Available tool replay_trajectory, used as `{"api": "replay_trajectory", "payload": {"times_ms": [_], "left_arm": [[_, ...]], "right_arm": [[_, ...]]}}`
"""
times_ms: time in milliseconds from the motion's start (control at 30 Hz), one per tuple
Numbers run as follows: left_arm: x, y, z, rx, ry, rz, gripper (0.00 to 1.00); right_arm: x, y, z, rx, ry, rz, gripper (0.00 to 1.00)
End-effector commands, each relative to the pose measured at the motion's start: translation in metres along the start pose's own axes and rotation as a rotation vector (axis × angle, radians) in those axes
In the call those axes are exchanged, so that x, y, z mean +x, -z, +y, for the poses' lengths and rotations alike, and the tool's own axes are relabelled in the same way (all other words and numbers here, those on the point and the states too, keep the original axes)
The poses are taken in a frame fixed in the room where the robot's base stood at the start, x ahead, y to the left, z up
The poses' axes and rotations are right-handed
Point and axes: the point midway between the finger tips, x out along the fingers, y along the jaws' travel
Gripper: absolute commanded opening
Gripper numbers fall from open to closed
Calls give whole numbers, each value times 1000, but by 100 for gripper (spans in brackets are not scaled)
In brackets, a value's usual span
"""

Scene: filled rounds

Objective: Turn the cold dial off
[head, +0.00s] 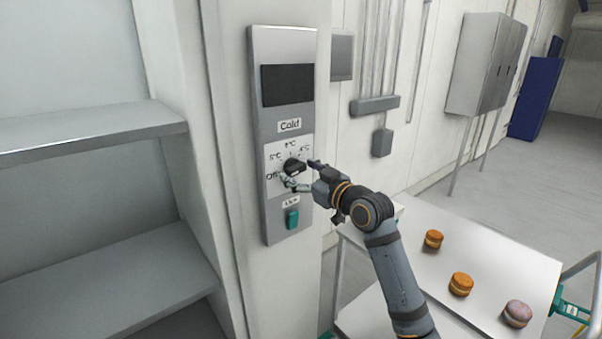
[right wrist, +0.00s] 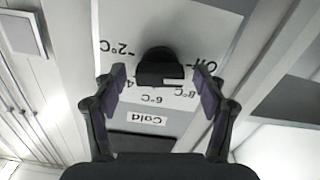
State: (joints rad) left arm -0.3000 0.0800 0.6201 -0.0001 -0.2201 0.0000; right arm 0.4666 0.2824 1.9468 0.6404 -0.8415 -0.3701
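The cold dial (head: 294,166) is a black knob on the white scale plate of a grey wall panel (head: 262,215) labelled "Cold". "Off" is printed at the left of the scale, with temperatures around the top. In the right wrist view the scale appears upside down, and the dial (right wrist: 160,66) lies between my fingertips. A pale mark shows on the knob's edge, but its exact setting is unclear. My right gripper (head: 300,173) is open at the dial, with one finger (right wrist: 118,82) on each side and visible gaps to the knob. My left gripper is not in view.
A dark display (head: 287,85) is above the dial and a green switch (head: 292,219) below it. Empty shelves (head: 110,270) stand left. A pale table (head: 480,255) with several macarons (head: 461,284) is at the right, under my right arm.

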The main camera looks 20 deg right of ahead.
Motion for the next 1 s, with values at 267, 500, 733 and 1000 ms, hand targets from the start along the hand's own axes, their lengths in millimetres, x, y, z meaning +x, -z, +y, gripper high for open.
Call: {"api": "replay_trajectory", "payload": {"times_ms": [267, 500, 733, 1000], "left_arm": [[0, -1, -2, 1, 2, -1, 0], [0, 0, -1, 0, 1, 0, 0], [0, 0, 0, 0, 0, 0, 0], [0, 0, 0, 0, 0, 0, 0]], "right_arm": [[-8, 0, 1, -3, -2, 0, 72], [-52, -2, 0, -8, 1, -5, 72], [-72, -1, 1, -4, -1, -2, 72], [-75, 0, 0, 1, 1, 0, 72]]}}
